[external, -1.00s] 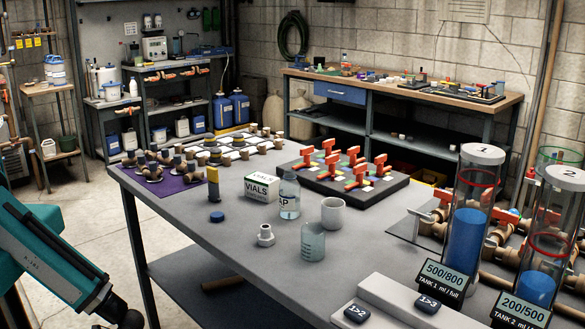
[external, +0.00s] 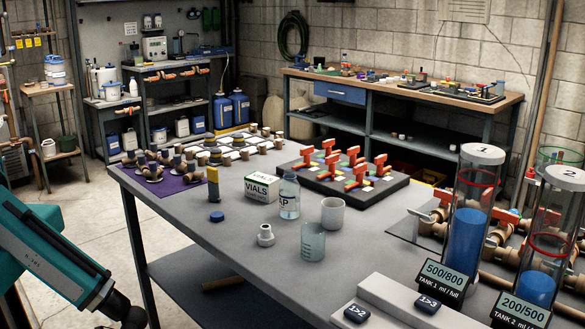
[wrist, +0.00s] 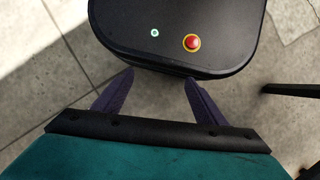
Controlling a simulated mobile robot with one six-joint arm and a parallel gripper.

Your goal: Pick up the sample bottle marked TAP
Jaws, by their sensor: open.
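The sample bottle (external: 289,198) stands upright on the grey table in the external view. It is clear with a whitish label, of which the letters "AP" show. My gripper (wrist: 158,98) shows in the wrist view, its two dark purple fingers spread apart with nothing between them. It is over the floor by my own black base, away from the bottle. In the external view only my teal arm shows at the lower left, and the gripper is out of that picture.
A valve board (external: 345,190) lies behind.

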